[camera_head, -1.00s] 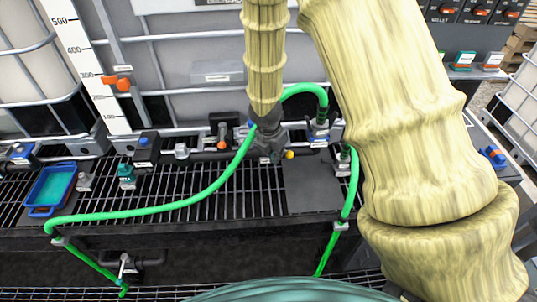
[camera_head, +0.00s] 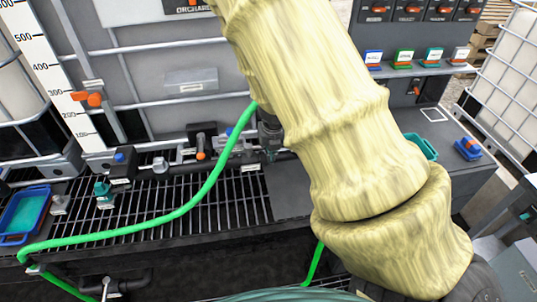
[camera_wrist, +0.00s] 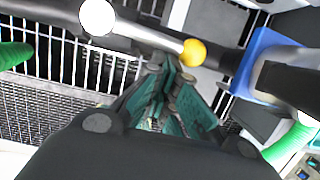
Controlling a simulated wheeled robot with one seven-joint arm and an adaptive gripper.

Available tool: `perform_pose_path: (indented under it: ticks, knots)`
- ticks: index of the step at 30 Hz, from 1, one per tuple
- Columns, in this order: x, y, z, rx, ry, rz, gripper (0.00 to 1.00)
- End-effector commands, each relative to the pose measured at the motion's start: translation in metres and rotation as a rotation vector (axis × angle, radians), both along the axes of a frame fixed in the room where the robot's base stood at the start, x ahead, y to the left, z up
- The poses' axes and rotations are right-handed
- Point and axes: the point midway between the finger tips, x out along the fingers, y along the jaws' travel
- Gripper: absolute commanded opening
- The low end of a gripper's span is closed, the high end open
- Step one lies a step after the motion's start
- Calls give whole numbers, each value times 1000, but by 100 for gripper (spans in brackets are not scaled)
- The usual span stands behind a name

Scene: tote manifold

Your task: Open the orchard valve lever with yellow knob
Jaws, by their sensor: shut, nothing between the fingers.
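The valve lever (camera_wrist: 150,34) shows in the wrist view as a grey bar. It runs from a white round end at upper left to a yellow knob (camera_wrist: 193,52) near the top centre. I cannot tell whether the fingertips touch the lever. In the head view my arm covers the knob, and only a dark part of my gripper shows beside the green hose.
A blue fitting (camera_wrist: 262,66) stands right of the knob. A green hose (camera_head: 190,205) crosses the grated bench (camera_head: 245,205). Another valve with an orange end (camera_head: 201,150) stands to the left. A blue tray (camera_head: 25,212) lies far left, and a blue-and-orange item (camera_head: 467,148) at right.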

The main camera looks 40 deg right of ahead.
Motion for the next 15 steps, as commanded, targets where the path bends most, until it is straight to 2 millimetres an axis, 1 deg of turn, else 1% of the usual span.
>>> perform_pose_path:
  ticks: [6,15]
  knots:
    - [2,-2,0,1,0,33,0]
    - [2,-2,0,1,0,37,0]
